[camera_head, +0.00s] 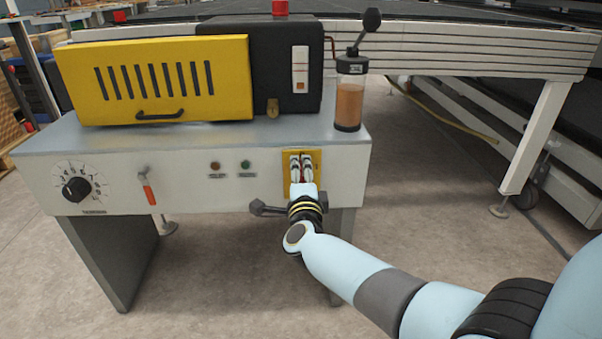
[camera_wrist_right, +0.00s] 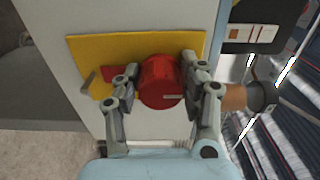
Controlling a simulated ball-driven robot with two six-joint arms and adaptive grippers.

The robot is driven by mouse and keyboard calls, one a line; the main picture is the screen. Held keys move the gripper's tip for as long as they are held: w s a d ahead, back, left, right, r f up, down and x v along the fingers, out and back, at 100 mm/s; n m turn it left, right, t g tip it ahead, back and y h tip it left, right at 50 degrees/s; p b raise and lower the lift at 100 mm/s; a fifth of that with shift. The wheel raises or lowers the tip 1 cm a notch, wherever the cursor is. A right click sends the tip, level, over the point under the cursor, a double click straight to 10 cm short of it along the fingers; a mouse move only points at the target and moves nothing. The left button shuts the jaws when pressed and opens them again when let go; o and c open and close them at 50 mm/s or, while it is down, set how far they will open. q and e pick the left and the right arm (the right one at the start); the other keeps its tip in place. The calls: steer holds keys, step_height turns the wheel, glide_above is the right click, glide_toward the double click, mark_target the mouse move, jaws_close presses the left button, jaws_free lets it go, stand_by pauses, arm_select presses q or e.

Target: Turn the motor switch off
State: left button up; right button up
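The motor switch is a red rotary knob (camera_wrist_right: 160,82) on a yellow plate (camera_wrist_right: 90,52), seen in the right wrist view. In the head view the yellow plate (camera_head: 315,157) is on the right part of the machine's front panel, and my gripper hides most of the knob. My right gripper (camera_head: 301,160) is at the plate; in the wrist view its two fingers (camera_wrist_right: 160,76) lie close against opposite sides of the knob and appear closed on it. My left gripper is in neither view.
The front panel also has a dial (camera_head: 76,189), an orange-handled lever (camera_head: 148,190) and two small indicators (camera_head: 230,165). A yellow guard (camera_head: 160,105) and an amber cylinder (camera_head: 348,105) stand above. Open floor (camera_head: 440,190) lies right of the machine.

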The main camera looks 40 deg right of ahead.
steer(key=o, duration=0.4)
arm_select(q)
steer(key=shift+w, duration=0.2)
arm_select(e)
steer(key=v, duration=1.2)
steer(key=shift+f, duration=0.1)
